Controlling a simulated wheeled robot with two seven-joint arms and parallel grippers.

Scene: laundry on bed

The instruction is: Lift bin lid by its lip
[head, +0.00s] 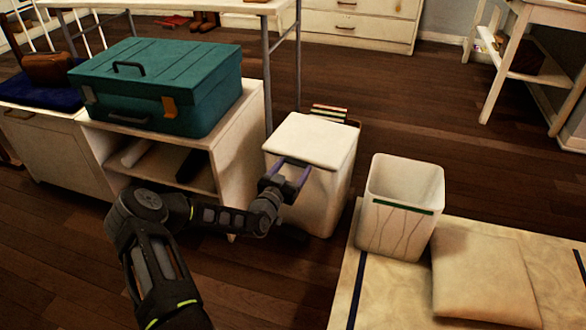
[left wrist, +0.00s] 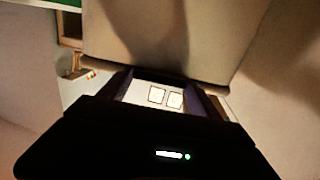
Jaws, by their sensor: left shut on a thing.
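The white bin (head: 322,205) stands on the wood floor, with its pale lid (head: 315,138) lying flat and closed on top. My left gripper (head: 291,168) is at the lid's front lip and shut on it, its two purple-grey fingers at the edge. The exact contact at the lip is hard to see. The bin's inside is hidden. My right gripper is not in view.
A white cabinet (head: 245,133) with a teal case (head: 160,85) on it stands left of the bin. An open white basket (head: 395,225) stands to the right, near a beige cushion (head: 483,275) on a mat. Small striped items (head: 329,112) show behind the bin.

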